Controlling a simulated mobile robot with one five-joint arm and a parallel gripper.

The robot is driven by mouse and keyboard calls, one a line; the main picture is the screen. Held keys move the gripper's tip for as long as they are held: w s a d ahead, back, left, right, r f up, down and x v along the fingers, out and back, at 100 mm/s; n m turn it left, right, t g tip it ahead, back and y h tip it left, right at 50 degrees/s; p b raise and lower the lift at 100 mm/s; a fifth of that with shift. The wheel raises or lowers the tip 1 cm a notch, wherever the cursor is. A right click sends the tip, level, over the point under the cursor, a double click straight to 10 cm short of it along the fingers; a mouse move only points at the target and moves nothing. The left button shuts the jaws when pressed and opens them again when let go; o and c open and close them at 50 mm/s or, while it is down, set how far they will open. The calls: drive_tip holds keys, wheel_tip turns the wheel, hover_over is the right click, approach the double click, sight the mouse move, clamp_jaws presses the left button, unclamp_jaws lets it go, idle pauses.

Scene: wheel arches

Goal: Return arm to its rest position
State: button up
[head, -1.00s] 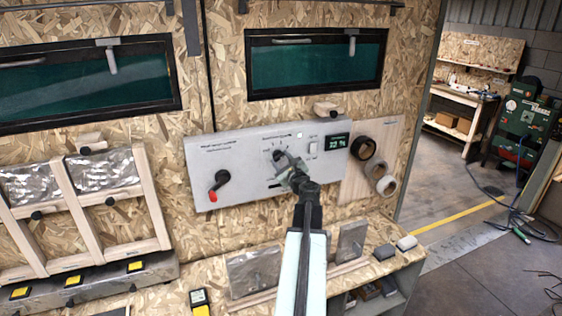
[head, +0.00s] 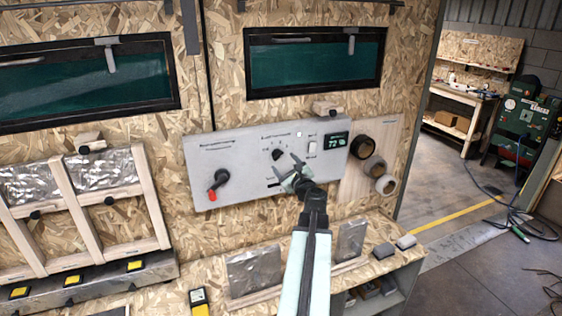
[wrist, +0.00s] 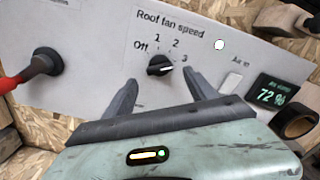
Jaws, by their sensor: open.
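My gripper (head: 284,171) is open and empty in front of the grey control panel (head: 235,187). The panel's black rotary knob (head: 278,154) lies just beyond the fingertips and shows free of them. In the wrist view the knob (wrist: 160,66) sits above and between the two spread fingers (wrist: 160,84), under the label "Roof fan speed". Its white mark appears to face right, towards 3. The arm is stretched out towards the panel. The lower part of the panel is partly hidden by my gripper.
A red-tipped crank handle (head: 217,184) is on the panel's left, and a display (head: 336,143) reading 72 % on its right. Tape rolls (head: 373,167) hang beside it. Open floor lies at the right.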

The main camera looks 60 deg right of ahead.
drive_tip(key=v, duration=0.3)
drive_tip(key=shift+s, duration=0.1)
drive_tip(key=shift+a, duration=0.1)
